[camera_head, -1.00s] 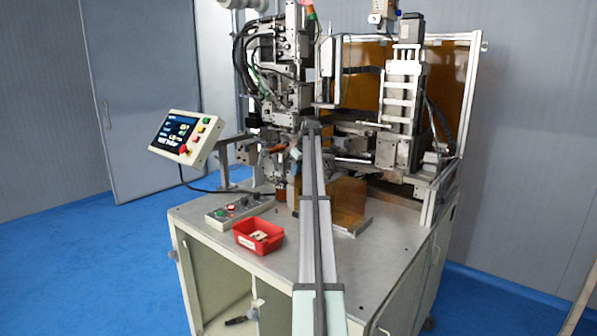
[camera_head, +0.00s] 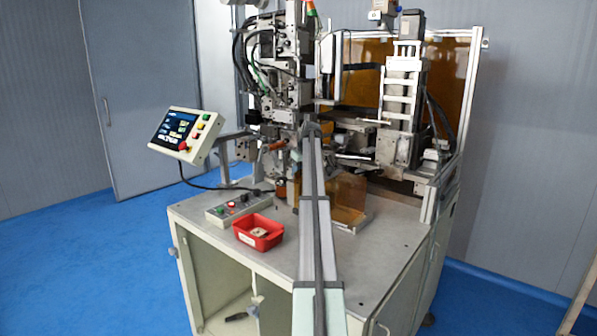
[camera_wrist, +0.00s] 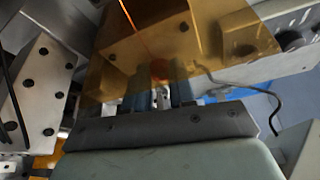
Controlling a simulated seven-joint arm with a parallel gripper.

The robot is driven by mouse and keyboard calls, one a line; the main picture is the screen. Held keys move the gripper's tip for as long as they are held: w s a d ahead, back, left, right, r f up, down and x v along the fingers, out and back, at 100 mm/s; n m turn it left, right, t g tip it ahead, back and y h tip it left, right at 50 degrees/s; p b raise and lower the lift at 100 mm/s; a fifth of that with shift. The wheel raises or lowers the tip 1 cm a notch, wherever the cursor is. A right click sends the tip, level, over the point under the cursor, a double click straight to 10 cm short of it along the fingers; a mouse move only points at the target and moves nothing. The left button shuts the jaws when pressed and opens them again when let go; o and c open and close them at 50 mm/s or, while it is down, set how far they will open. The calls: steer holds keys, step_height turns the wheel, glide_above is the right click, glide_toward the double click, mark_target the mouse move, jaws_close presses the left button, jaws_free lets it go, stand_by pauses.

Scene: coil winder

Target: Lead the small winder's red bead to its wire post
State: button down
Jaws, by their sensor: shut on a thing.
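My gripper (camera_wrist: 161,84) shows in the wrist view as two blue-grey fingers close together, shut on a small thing. An orange-red patch between and just beyond the fingertips looks like the red bead (camera_wrist: 160,70), blurred and seen through amber sheet. A thin orange wire (camera_wrist: 134,25) runs from the top edge down toward it. In the head view my arm reaches into the winder (camera_head: 275,75), and the fingertips and bead are too small or hidden to make out. I cannot pick out the wire post in either view.
A translucent amber panel (camera_wrist: 225,25) overlaps the fingertips in the wrist view. A drilled metal block (camera_wrist: 38,95) stands at left, and a dark cable (camera_wrist: 262,92) hangs at right. On the machine table are a red bin (camera_head: 258,243) and a button box (camera_head: 240,206); the table's front right is clear.

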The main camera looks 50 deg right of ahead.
steer(key=shift+f, duration=0.1)
steer(key=c, duration=0.9)
jaws_free()
steer(key=shift+o, duration=0.2)
steer(key=v, duration=1.4)
